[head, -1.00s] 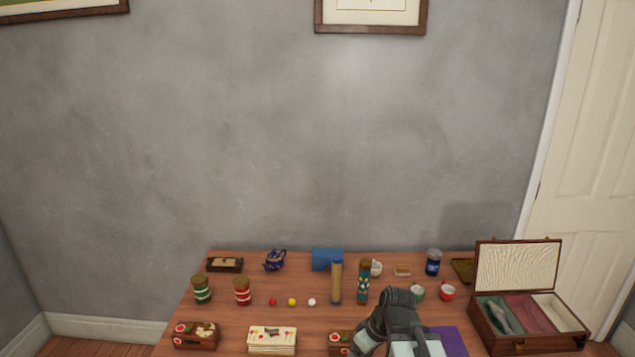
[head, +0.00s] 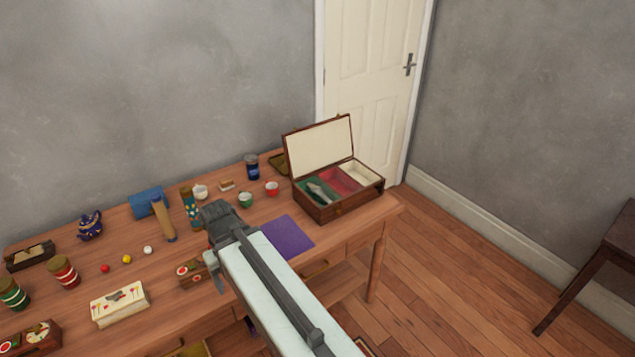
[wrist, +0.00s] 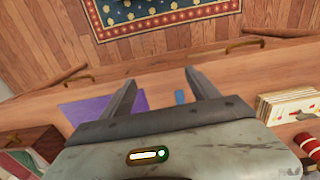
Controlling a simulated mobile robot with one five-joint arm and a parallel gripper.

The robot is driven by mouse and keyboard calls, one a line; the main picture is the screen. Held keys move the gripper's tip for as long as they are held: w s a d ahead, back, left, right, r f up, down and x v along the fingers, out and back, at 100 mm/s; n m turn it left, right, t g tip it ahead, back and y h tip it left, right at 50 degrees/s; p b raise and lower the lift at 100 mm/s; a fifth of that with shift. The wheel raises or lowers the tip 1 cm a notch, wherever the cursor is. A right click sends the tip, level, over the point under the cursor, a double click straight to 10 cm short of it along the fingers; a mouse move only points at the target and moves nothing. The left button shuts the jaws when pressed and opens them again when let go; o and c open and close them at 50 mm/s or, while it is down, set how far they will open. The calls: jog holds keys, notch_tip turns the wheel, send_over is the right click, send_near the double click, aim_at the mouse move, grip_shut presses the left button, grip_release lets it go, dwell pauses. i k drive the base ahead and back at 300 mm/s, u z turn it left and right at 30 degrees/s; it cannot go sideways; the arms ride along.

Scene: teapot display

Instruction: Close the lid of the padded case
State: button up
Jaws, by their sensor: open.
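The padded case (head: 348,203) is a dark wooden box at the right end of the table. Its lid (head: 320,148), lined in cream, stands open and leans back at the rear. Inside are green, red and cream padded compartments, with a grey object (head: 318,192) in the green one. Part of the case (wrist: 36,141) shows at the lower left of the wrist view. My gripper (wrist: 162,80) is open, its two fingers apart with nothing between them.
A purple mat (head: 287,237) lies just in front of and left of the case. Green (head: 246,200) and red (head: 271,188) cups and a blue jar (head: 252,167) stand left of it. Several painted boxes and jars fill the table's left.

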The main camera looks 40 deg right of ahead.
aim_at(312, 148)
jog(key=u, duration=1.65)
jog(key=k, duration=1.15)
jog(key=z, duration=1.6)
jog(key=i, duration=1.7)
jog(key=u, duration=0.05)
